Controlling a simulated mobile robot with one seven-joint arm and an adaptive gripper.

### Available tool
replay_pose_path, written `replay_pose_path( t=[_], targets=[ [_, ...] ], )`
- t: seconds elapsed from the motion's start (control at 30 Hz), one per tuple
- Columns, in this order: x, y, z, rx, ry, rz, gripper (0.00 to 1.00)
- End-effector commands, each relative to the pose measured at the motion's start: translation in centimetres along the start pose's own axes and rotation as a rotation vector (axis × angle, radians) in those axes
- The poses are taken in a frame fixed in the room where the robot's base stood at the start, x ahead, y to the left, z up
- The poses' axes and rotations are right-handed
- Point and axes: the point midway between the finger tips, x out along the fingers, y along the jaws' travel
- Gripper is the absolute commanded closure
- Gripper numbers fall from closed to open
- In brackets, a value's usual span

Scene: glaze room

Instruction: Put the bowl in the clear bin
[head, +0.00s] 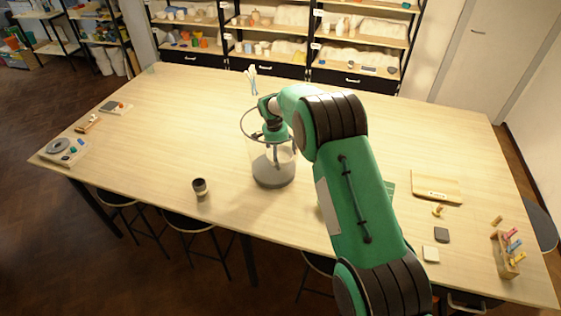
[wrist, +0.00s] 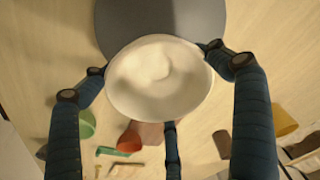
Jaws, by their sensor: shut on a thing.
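The clear bin (head: 273,178) is a see-through cylinder with a dark rim and a grey base, standing upright near the table's middle. My gripper (head: 281,148) reaches down at the bin's mouth, its fingers seen through the clear wall. In the wrist view my gripper (wrist: 155,82) is shut on the white bowl (wrist: 158,78), with fingers at its left, right and lower edge. The bowl faces the camera and looks empty. The grey base (wrist: 190,18) shows beyond the bowl. In the head view the bowl (head: 284,157) is pale and partly hidden by the fingers, above the base.
A dark cup (head: 200,187) stands left of the bin. A wooden board (head: 436,187), small tiles (head: 441,235) and a rack of coloured tools (head: 506,254) are at the right. A dial device (head: 63,150) sits at the far left. Much of the table is clear.

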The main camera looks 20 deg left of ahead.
Motion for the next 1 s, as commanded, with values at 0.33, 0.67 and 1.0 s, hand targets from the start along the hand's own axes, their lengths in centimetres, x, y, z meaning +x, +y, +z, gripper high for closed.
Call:
replay_pose_path(
  t=[0.33, 0.67, 1.0],
  targets=[
    [0.2, 0.0, 0.0, 0.0, 0.001, -0.001, 0.47],
    [3.2, -0.1, 0.6, 0.0, 0.0, 0.0, 0.47],
    [3.7, -0.1, 0.6, 0.0, 0.001, -0.002, 0.47]
  ],
)
